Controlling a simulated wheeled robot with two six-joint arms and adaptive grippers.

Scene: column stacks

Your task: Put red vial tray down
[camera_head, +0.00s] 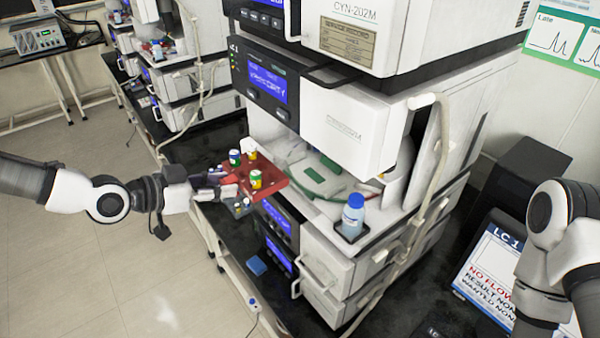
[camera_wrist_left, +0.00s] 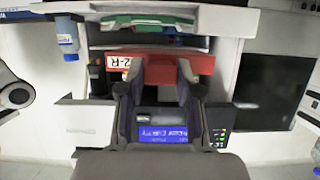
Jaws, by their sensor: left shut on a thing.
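The red vial tray (camera_head: 272,181) carries a few small vials with coloured bands, such as one vial (camera_head: 256,180) near its front edge. My left gripper (camera_head: 222,178) is shut on the tray's near end and holds it at the front of the open bay in the LC 1 stack. In the left wrist view, the fingers (camera_wrist_left: 158,75) grip the red tray (camera_wrist_left: 205,64), which has a white label reading 2-R. A green tray (camera_head: 316,175) lies inside the bay, beyond the red one. Whether the red tray touches the bay floor is unclear. My right gripper is out of view.
A blue-capped bottle (camera_head: 353,213) stands in a holder on the ledge right of the bay. The upper module (camera_head: 345,128) overhangs the bay. White tubing (camera_head: 441,150) runs down the stack's right side. A blue item (camera_head: 257,265) lies on the black bench below.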

